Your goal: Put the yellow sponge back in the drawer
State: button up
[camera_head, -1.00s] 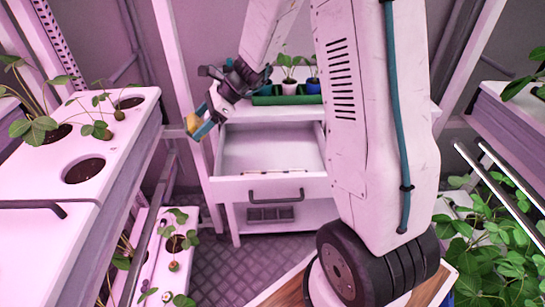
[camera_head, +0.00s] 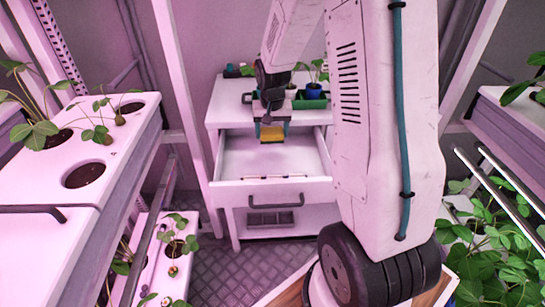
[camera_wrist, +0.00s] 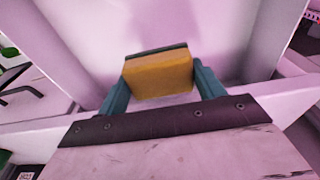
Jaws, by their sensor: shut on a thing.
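The yellow sponge (camera_head: 272,133) with a dark layer is held between the teal fingers of my gripper (camera_head: 272,128). In the head view they hang over the back part of the open drawer (camera_head: 232,192), below the level of the cabinet top. In the wrist view the sponge (camera_wrist: 158,76) sits between the two fingers of my gripper (camera_wrist: 162,82), with the pale drawer interior beyond it. The drawer is pulled out and its visible inside is empty. I cannot tell whether the sponge touches the drawer floor.
The white cabinet (camera_head: 228,112) carries a green tray (camera_head: 310,101) and a blue pot (camera_head: 313,90) with a seedling. A white planter rack (camera_head: 125,150) stands on the left, with a metal upright between it and the cabinet. Leafy plants (camera_head: 490,240) fill the right side.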

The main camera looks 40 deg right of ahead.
aim_at(272, 132)
notch_tip(272, 132, down, 8)
jog(key=shift+f, duration=0.15)
jog(key=o, duration=1)
jog(key=r, duration=0.7)
jog(key=s+r, duration=0.1)
jog(key=r, duration=0.3)
jog(key=shift+s+a+r, duration=0.1)
jog(key=shift+a+r, duration=0.2)
jog(key=shift+a, duration=0.1)
jog(key=s+a+r+n, duration=0.4)
jog(key=s+a+r, duration=1)
jog(key=s+r, duration=0.25)
jog(key=shift+s+a+r+n+y, duration=0.15)
jog(key=shift+s+a+n, duration=0.3)
jog(key=shift+s, duration=1.4)
jog(key=shift+s+a+n+y, duration=0.1)
jog(key=shift+s+a+n, duration=0.4)
jog(key=shift+s, duration=1.35)
jog(key=shift+s+a+r+n+y, duration=0.15)
jog(key=shift+s+a+n, duration=0.3)
jog(key=shift+s, duration=1.4)
